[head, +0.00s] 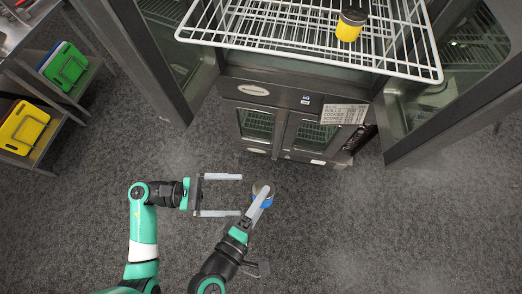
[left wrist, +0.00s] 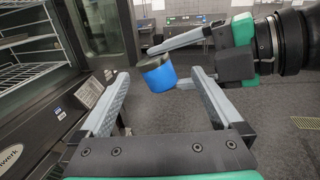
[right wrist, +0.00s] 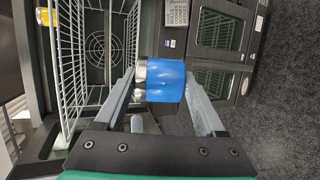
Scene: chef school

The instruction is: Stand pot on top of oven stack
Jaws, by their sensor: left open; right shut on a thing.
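A small blue pot with a metal rim (head: 264,200) is held by my right gripper (head: 256,205), which is shut on it. It also shows in the left wrist view (left wrist: 159,74) and in the right wrist view (right wrist: 165,80), between the fingers. My left gripper (head: 222,195) is open and empty, just left of the pot, its fingers pointing at it. The oven stack (head: 290,125) stands ahead; its upper oven is open, with a wire rack (head: 300,48) pulled out. A yellow pot with a dark top (head: 350,25) stands on the rack.
The open oven doors stand to the left (head: 165,65) and right (head: 440,90) of the rack. At the far left, a shelf cart holds green (head: 65,65) and yellow (head: 24,127) boards. The grey carpet (head: 390,230) around my arms is clear.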

